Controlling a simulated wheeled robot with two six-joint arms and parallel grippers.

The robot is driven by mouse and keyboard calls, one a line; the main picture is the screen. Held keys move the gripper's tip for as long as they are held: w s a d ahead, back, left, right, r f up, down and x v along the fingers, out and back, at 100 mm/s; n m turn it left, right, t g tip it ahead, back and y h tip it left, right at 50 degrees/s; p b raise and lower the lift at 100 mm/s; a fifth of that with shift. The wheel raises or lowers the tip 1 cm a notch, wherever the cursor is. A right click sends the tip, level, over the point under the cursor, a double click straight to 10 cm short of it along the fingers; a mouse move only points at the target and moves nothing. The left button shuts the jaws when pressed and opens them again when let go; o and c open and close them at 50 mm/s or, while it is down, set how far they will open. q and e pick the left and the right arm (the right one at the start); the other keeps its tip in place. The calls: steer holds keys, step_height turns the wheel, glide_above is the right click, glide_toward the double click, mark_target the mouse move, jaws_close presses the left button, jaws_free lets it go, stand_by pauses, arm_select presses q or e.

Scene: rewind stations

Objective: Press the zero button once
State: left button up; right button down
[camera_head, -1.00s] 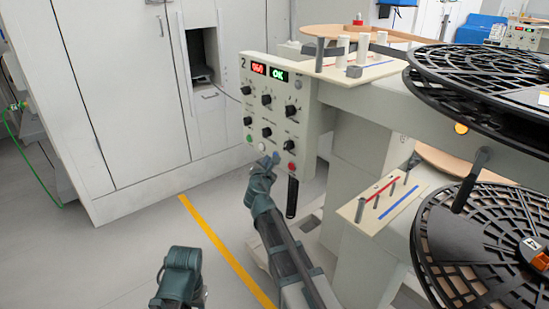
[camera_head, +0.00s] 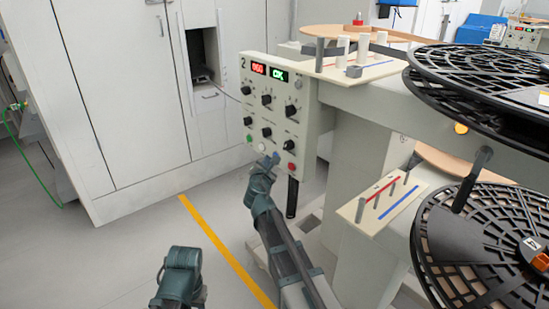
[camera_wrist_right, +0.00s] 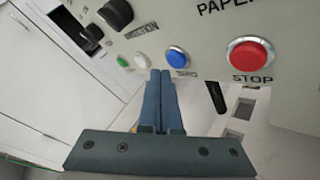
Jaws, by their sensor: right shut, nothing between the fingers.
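The zero button is the blue one (camera_wrist_right: 177,57) on the front panel of a beige control box (camera_head: 303,133); the word under it in the right wrist view reads as ZERO. In the head view the blue button (camera_head: 276,155) is just beside my right gripper's tip. My right gripper (camera_wrist_right: 160,72) is shut and empty, its fingertips just below and left of the blue button; I cannot tell whether they touch the panel. It also shows in the head view (camera_head: 269,161). A part of my left arm (camera_head: 180,278) shows at the bottom; its jaw state is unclear.
The red STOP button (camera_wrist_right: 250,53) is right of the blue one. A white button (camera_wrist_right: 141,61) and a green button (camera_wrist_right: 123,61) are left. A red display (camera_head: 258,69) and green OK display (camera_head: 279,74) are lit. Black reels (camera_head: 490,240) stand at right.

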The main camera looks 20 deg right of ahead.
steer(key=shift+d, duration=0.1)
stand_by(0.7)
steer(key=shift+w+d, duration=0.15)
steer(key=shift+d, duration=0.15)
steer(key=shift+w+d, duration=0.15)
steer(key=shift+d, duration=0.25)
stand_by(0.9)
steer(key=shift+a, duration=0.1)
steer(key=shift+s+a, duration=0.3)
steer(key=shift+a, duration=0.35)
steer(key=a, duration=0.1)
steer(key=s+a, duration=0.1)
steer(key=a, duration=0.2)
steer(key=shift+s+a, duration=0.35)
stand_by(0.7)
